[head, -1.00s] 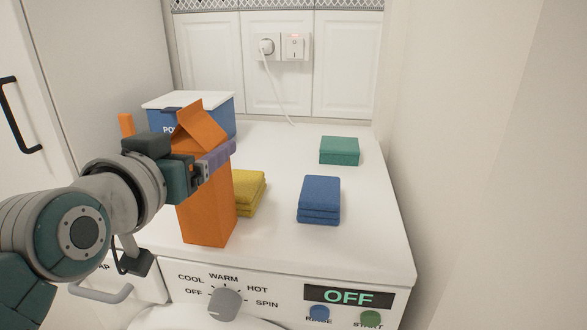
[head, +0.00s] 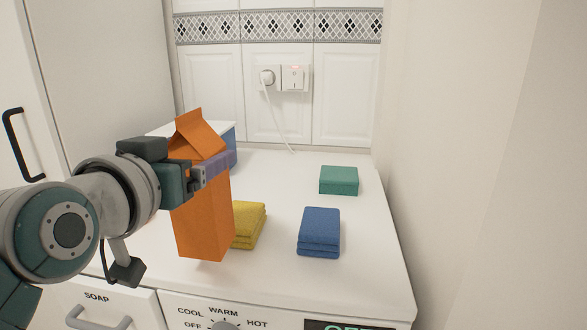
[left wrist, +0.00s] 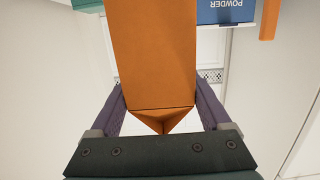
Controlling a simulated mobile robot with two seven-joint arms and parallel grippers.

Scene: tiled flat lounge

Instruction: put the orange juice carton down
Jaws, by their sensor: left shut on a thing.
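The orange juice carton (head: 202,220) is a plain orange box with a gabled top, upright in the head view. My left gripper (head: 217,168) is shut on its upper part, its purple fingers on either side. In the left wrist view the carton (left wrist: 152,55) fills the middle between the fingers (left wrist: 160,100). Its base is over the front left of the white washing machine top (head: 275,270). I cannot tell whether the base touches that top. My right gripper is not in view.
Folded yellow towels (head: 250,224) are close behind the carton, partly hidden by it. Folded blue towels (head: 319,232) and a green one (head: 339,181) lie further right. A blue powder box (left wrist: 226,12) stands behind. The top's front right is clear.

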